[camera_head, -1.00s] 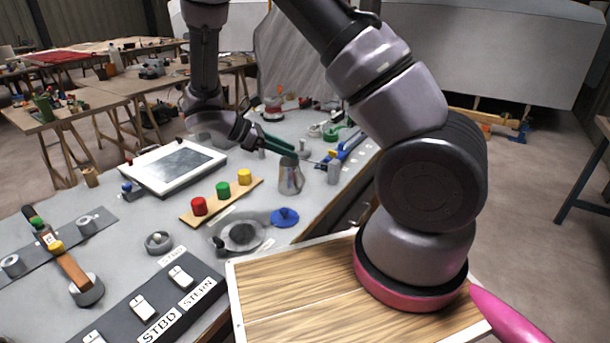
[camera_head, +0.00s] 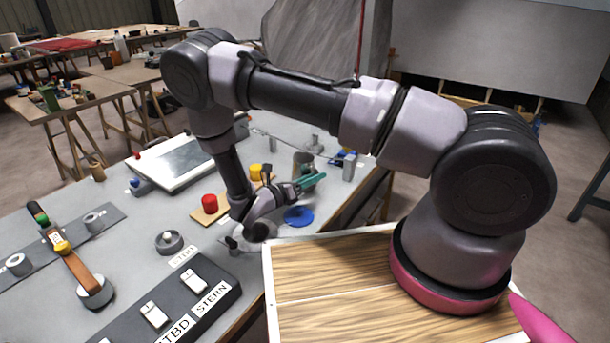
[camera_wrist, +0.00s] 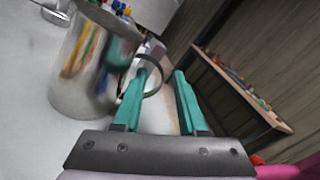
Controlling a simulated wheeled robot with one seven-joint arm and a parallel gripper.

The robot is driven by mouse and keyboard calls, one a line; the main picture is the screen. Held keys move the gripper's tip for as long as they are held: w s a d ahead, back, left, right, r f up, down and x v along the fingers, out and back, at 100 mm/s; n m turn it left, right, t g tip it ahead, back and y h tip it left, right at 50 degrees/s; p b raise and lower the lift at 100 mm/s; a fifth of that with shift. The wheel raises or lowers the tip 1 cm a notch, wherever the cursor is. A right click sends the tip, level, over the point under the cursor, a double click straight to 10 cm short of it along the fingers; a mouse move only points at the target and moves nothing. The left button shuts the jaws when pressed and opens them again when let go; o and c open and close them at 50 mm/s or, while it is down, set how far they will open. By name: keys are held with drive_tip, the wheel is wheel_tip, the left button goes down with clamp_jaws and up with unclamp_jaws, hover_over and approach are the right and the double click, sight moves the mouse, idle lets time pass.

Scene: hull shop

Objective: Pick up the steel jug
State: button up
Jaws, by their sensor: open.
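The steel jug (camera_head: 303,160) stands upright on the grey bench, partly hidden behind my gripper in the head view. In the wrist view the shiny jug (camera_wrist: 85,75) fills the left side, with its handle loop pointing toward the fingers. My gripper (camera_head: 318,181) has green fingers and is open, low over the bench in front of the jug. In the wrist view my gripper (camera_wrist: 163,75) has its left finger overlapping the handle loop, and the loop's outer edge shows between the fingers. I cannot tell whether they touch.
A blue disc (camera_head: 298,216) lies just in front of the gripper. A red button (camera_head: 209,203) and a yellow button (camera_head: 257,171) sit on a wooden strip to the left. A framed panel (camera_head: 178,165) lies behind. A dark switch box (camera_head: 170,306) is at the near edge.

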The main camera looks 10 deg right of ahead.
drive_tip(key=x, duration=0.4)
drive_tip(key=shift+w+d+r, duration=0.1)
drive_tip(key=shift+d, duration=0.15)
drive_tip(key=shift+c, duration=0.3)
clamp_jaws()
idle(0.9)
